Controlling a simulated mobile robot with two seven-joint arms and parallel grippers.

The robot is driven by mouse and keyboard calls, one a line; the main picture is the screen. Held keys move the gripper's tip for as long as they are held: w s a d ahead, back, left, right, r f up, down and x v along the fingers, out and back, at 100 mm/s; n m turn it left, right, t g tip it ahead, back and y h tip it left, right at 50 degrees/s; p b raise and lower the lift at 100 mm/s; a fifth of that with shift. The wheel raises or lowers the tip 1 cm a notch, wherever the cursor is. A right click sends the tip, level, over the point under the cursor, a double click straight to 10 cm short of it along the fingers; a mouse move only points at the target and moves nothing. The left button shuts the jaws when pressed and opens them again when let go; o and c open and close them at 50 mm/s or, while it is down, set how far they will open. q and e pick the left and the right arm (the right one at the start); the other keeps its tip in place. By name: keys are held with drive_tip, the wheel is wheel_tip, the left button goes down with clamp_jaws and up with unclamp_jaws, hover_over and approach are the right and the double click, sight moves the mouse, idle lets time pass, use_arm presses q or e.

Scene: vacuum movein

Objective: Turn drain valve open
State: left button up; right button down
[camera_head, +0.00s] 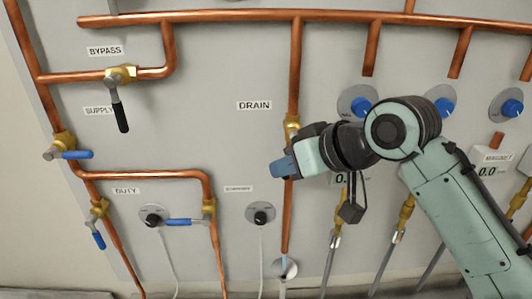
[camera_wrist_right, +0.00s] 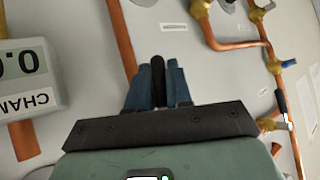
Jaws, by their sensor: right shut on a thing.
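The drain valve has a brass body (camera_head: 292,127) on the vertical copper pipe beside the DRAIN label (camera_head: 254,105). My right gripper (camera_head: 283,167) is just below that body, in front of the pipe, and its arm hides part of the valve. In the right wrist view, a black lever handle (camera_wrist_right: 158,78) stands between the blue fingers, and the gripper is shut on it. In the head view the handle is hidden, so its angle to the pipe is hard to tell. My left gripper is not in view.
At the left are the bypass valve's black lever (camera_head: 120,116) and blue-handled valves by SUPPLY (camera_head: 76,155) and DUTY (camera_head: 97,233). Blue knobs (camera_head: 361,106) and gauge boxes are at the right, partly behind my right arm. The panel left of the drain pipe is fairly clear.

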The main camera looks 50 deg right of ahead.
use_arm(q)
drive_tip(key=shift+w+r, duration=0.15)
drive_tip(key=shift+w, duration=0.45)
use_arm(e)
drive_tip(key=shift+s+d, duration=0.1)
drive_tip(key=shift+f, duration=0.1)
drive_tip(key=c, duration=1.1)
unclamp_jaws()
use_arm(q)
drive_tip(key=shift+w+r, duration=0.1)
